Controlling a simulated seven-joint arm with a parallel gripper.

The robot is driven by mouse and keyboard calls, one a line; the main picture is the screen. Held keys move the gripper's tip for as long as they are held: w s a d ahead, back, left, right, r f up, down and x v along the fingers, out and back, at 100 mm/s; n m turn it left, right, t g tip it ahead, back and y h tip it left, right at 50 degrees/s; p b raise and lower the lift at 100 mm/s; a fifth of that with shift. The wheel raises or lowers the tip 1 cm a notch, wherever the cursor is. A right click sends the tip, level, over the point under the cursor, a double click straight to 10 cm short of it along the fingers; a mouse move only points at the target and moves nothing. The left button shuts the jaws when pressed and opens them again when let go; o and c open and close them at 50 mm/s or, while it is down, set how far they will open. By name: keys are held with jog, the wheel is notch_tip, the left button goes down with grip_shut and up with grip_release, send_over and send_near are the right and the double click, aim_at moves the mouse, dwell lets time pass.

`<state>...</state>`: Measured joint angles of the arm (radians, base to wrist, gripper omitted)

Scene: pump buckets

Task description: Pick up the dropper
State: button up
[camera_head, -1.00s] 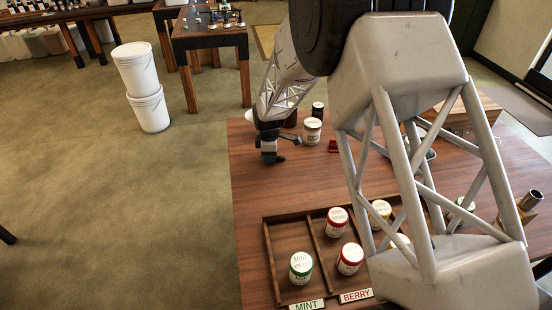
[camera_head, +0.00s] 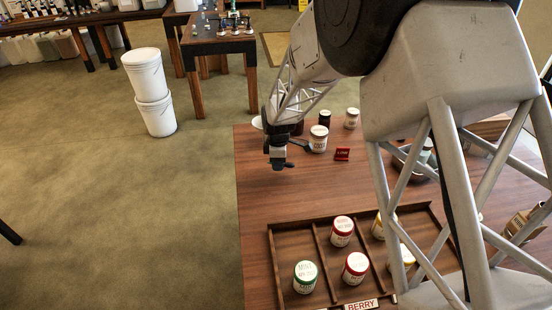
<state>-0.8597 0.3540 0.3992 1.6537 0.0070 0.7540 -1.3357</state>
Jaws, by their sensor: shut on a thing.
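My gripper (camera_head: 280,162) hangs over the far left part of the wooden table, jaws pointing down. It is shut on a small dark thing at its tips. That thing is too small and too much covered by the jaws to make out its shape, but it fits the dropper. No other dropper shows on the table. A white-lidded jar (camera_head: 318,140) stands just to the right of the gripper.
A divided tray (camera_head: 315,235) with several jars lies at the front. The table (camera_head: 265,200) is clear between gripper and tray.

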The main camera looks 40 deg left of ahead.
jog(key=s+d, duration=0.2)
jog(key=d, duration=0.1)
jog(key=s+d, duration=0.3)
jog(key=s+d+r, duration=0.1)
jog(key=s+d, duration=0.2)
jog(key=shift+w+r, duration=0.1)
dwell(1.0)
